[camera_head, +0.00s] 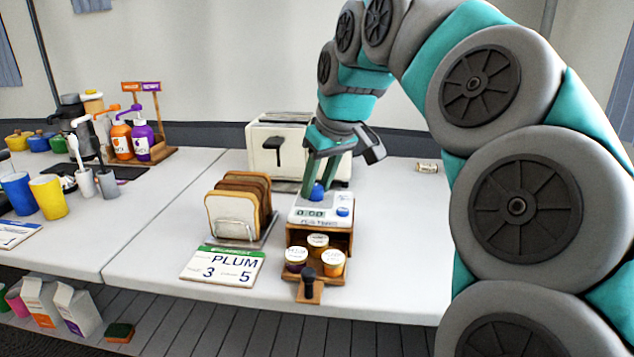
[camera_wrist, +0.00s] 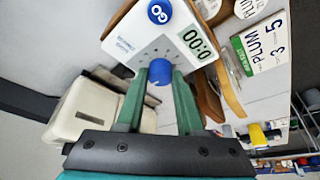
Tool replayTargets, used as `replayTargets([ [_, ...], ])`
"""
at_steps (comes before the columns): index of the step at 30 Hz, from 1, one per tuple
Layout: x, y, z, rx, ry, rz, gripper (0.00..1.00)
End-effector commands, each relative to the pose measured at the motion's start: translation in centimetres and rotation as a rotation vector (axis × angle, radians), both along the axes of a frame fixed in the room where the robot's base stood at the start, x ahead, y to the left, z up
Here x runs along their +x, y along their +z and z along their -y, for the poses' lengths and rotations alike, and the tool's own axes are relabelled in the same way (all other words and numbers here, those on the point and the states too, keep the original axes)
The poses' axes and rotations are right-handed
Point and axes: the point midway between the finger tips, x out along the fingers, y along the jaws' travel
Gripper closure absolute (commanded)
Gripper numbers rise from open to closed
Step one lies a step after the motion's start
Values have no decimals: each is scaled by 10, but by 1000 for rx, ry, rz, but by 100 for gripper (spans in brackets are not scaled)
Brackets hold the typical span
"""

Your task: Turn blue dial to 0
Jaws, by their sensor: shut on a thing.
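The white timer box (camera_head: 309,217) stands on a small wooden stand on the table. It carries a blue dial (camera_head: 317,193) and a round blue GO button (camera_head: 343,211). In the wrist view the display (camera_wrist: 196,42) reads 0:00. My gripper (camera_head: 315,188) points down from above, its two green fingers on either side of the dial. In the wrist view the fingers are shut on the dial (camera_wrist: 160,73), whose top shows between the tips. The GO button (camera_wrist: 160,11) is apart from the fingers. Any dial pointer or scale is too small to read.
A cream toaster (camera_head: 265,148) stands close behind the timer. Bread slices in a rack (camera_head: 236,207) and a PLUM card (camera_head: 222,267) are to the left. Jars (camera_head: 333,263) sit in the stand's front.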

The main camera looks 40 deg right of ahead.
Motion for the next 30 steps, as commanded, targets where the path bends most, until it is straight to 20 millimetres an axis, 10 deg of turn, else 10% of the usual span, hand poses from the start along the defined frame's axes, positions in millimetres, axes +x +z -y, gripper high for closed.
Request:
replayTargets([
  [18, 0, 2, 1, -3, 39, 4, 100],
  [19, 0, 2, 1, -3, 39, 4, 62],
  [30, 0, 1, 0, -1, 40, 1, 34],
])
